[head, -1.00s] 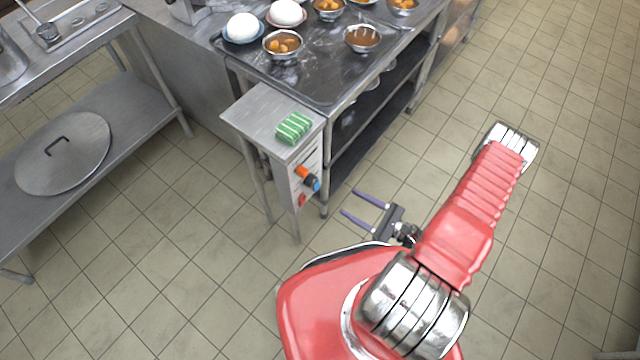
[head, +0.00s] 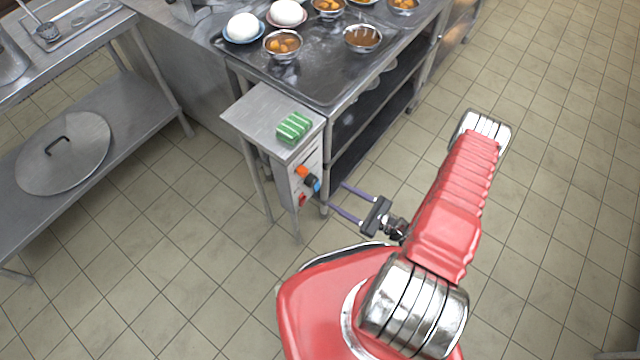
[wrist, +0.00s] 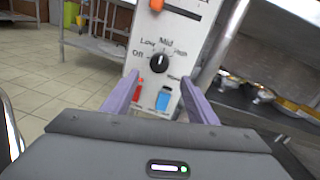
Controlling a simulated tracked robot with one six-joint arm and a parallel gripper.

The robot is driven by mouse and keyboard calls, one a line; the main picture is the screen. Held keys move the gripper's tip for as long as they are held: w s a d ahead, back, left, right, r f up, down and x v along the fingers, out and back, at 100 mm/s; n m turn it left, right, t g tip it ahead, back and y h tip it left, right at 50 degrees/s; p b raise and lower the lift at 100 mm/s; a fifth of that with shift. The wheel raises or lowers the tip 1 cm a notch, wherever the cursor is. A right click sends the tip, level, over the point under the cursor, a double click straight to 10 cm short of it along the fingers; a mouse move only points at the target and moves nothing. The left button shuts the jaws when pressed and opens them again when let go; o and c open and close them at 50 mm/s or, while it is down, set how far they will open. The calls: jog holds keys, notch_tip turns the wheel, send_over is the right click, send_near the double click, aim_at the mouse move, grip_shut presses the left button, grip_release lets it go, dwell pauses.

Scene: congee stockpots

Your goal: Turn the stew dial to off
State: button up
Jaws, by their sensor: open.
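The black dial (wrist: 160,62) is on the white control panel (head: 291,183), with the marks Off, Low, Mid and one more partly blurred around it. Its pale pointer line seems to point up near Mid. I take it as the stew dial; its name label is too blurred to read. The dial shows small in the head view (head: 313,183). My gripper (head: 337,197) is open and empty, just right of the panel, fingers toward it. In the wrist view my gripper's fingers (wrist: 160,80) stand either side of the panel's lower part, short of the dial and apart from it.
An orange slider (wrist: 156,5) sits above the dial; a red switch (wrist: 137,90) and a blue switch (wrist: 163,99) sit below. A green striped cloth (head: 294,128) lies on the steel stand. A counter (head: 335,95) with bowls adjoins it. Floor is clear on the right.

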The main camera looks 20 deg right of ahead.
aim_at(315, 182)
jog(key=shift+x, duration=4.7)
jog(key=shift+c, duration=0.4)
jog(key=c, duration=0.9)
jog(key=shift+d, duration=0.3)
jog(key=shift+c, duration=0.4)
jog(key=shift+a, duration=0.15)
